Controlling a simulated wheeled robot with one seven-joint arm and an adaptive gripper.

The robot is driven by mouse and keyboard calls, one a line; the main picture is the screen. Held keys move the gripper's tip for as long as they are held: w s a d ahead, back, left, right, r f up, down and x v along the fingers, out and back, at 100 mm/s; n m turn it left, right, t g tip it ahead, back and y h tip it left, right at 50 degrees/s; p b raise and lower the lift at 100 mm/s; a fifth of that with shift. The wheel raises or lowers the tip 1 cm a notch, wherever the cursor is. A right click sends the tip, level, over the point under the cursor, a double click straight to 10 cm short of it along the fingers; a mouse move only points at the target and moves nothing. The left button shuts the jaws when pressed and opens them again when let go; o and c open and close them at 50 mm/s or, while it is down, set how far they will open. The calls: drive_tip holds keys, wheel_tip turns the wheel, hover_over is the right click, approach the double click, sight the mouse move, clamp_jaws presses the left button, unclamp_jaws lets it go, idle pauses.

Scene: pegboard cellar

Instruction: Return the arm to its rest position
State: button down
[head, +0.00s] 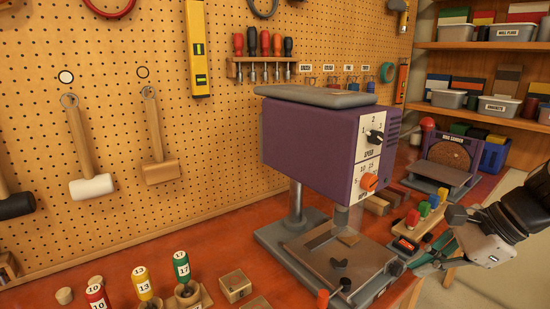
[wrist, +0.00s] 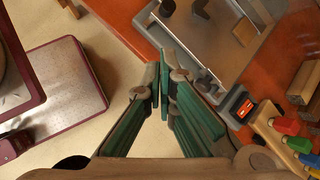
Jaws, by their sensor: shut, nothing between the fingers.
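My gripper (head: 424,266) is at the right of the head view, at the front right edge of the orange-red workbench (head: 225,245). My dark arm comes in from the right edge. In the wrist view its green-sided fingers (wrist: 164,88) are shut with nothing between them. They point toward the bench edge and the base of the purple drill press (head: 310,140), apart from it as far as I can tell. The rest of my arm is out of view.
Coloured-handled clamps or tools (head: 425,210) and a disc sander (head: 447,160) stand on the bench near my gripper. Numbered bottles (head: 182,270) stand at the front left. Mallets (head: 90,160) hang on the pegboard. Open floor (wrist: 60,50) shows beside the bench.

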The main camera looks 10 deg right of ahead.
drive_tip(key=s+a+r+n+h, duration=0.2)
drive_tip(key=s+a+r+n, duration=0.1)
drive_tip(key=a+n, duration=0.5)
drive_tip(key=s+a+r+n+h, duration=0.2)
drive_tip(key=s+a+n, duration=0.3)
drive_tip(key=a+n, duration=0.4)
drive_tip(key=r+n, duration=0.1)
drive_tip(key=n, duration=0.4)
drive_tip(key=shift+s+a+r+g+h, duration=0.2)
drive_tip(key=shift+s+r+g+h, duration=0.05)
drive_tip(key=shift+s+g+h, duration=0.15)
